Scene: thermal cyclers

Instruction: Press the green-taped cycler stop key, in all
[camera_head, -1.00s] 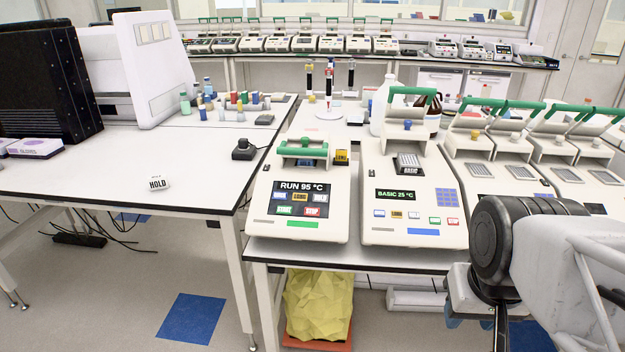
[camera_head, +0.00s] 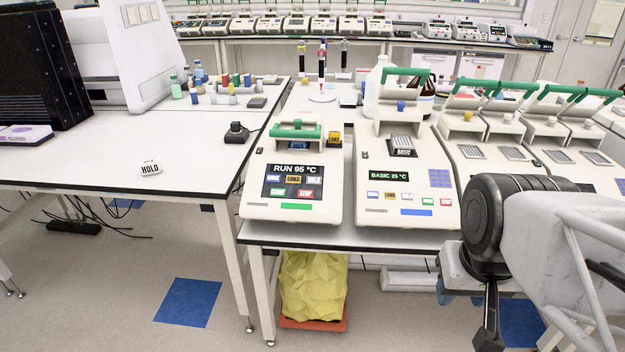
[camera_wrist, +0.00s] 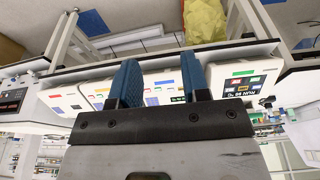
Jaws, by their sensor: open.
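The green-taped cycler (camera_head: 258,205) stands at the front left of the bench, with green tape (camera_head: 296,206) on its front edge. Its screen (camera_head: 293,170) reads RUN 95 °C. A red key (camera_head: 303,194), its label too small to read surely, sits at the lower right of the panel. The cycler also shows upside down in the wrist view (camera_wrist: 220,80), right of my fingers. My gripper (camera_wrist: 160,62) is open and empty, its blue fingers apart. In the head view it is low at the right, in front of the bench and apart from the cycler.
A blue-taped cycler (camera_head: 370,212) reading BASIC 25 °C stands just right of the green-taped one. More cyclers (camera_head: 500,150) with green handles stand further right. A HOLD sign (camera_head: 150,168) lies on the left table. A yellow bag (camera_head: 314,285) sits under the bench.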

